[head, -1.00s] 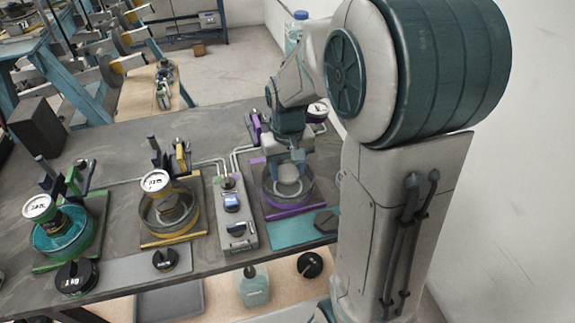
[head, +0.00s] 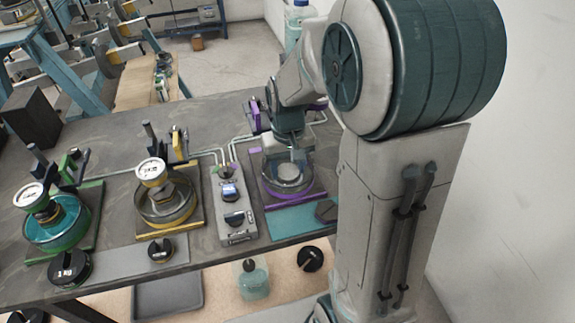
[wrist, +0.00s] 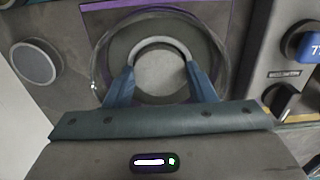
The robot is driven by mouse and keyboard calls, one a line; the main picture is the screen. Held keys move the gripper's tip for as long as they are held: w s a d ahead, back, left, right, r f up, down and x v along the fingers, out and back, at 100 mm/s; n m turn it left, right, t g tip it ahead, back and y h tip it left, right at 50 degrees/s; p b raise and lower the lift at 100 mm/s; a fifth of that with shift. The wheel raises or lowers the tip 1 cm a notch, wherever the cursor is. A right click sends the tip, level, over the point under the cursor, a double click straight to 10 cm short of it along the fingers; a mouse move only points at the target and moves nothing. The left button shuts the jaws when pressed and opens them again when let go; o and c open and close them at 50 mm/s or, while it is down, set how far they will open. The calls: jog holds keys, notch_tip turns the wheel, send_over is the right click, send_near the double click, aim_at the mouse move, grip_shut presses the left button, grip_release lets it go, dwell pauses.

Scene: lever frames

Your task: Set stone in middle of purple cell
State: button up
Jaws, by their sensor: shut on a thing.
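The purple cell (head: 291,193) is a clear round dish with a purple base ring on a plate at the right of the bench. In the wrist view its clear wall (wrist: 222,62) circles my fingers. My gripper (head: 290,155) points down over the cell. The stone (head: 289,173) is a pale round disc; it also shows in the wrist view (wrist: 158,72), held between both blue fingertips. It appears within the cell's outline, roughly central, slightly toward the top in the wrist view. I cannot tell whether it touches the cell floor.
A controller box (head: 234,207) stands left of the purple cell, with yellow (head: 168,212) and green (head: 60,238) cells beyond.

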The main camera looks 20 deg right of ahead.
jog(key=shift+s+f+b, duration=0.2)
jog(key=shift+f+b, duration=0.1)
jog(key=shift+f, duration=0.15)
dwell(1.0)
jog(key=o, duration=0.9)
jog(key=shift+o, duration=0.9)
jog(key=shift+r, duration=0.25)
notch_tip(320, 180, up, 14)
